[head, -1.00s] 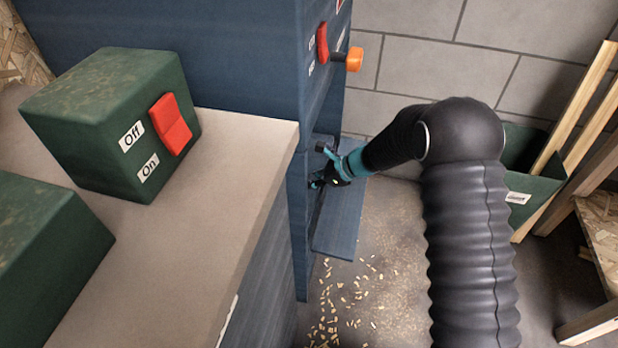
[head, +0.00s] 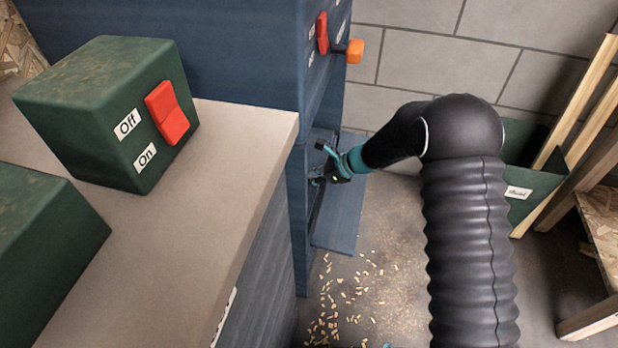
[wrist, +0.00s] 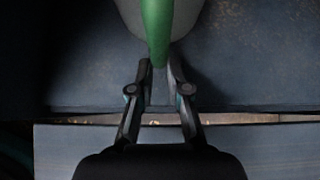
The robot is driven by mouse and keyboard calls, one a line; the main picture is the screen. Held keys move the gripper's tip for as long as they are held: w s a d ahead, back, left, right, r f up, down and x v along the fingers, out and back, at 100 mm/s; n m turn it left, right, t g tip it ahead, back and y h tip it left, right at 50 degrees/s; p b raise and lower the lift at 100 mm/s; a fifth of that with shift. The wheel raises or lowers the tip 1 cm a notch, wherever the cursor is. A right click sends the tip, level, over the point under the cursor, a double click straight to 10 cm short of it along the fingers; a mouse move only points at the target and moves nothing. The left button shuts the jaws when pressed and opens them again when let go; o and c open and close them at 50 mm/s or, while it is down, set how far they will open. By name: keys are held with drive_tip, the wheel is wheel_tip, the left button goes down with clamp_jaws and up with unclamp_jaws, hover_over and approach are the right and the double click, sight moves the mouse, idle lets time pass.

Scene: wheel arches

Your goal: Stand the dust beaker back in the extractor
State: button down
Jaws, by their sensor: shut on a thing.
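The dust beaker (wrist: 188,15) shows at the top of the wrist view as a pale, rounded body with a green handle (wrist: 158,30). My gripper (wrist: 159,72) is shut on the green handle, with one finger on each side of it. The beaker stands or hangs inside the dark bay of the blue extractor (head: 225,50); I cannot tell whether its base touches the bay floor. In the head view my gripper (head: 322,180) reaches into the extractor's lower opening, and the beaker is hidden there.
A lowered blue flap (head: 340,215) lies in front of the opening. An orange knob (head: 355,51) and red switch (head: 322,33) are above it. Wood chips (head: 340,300) litter the floor. A green bin (head: 530,190) with timber stands at the right; a bench (head: 235,165) is at the left.

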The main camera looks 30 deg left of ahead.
drive_tip(key=shift+f, duration=0.15)
drive_tip(key=c, duration=1.1)
unclamp_jaws()
drive_tip(key=shift+o, duration=0.2)
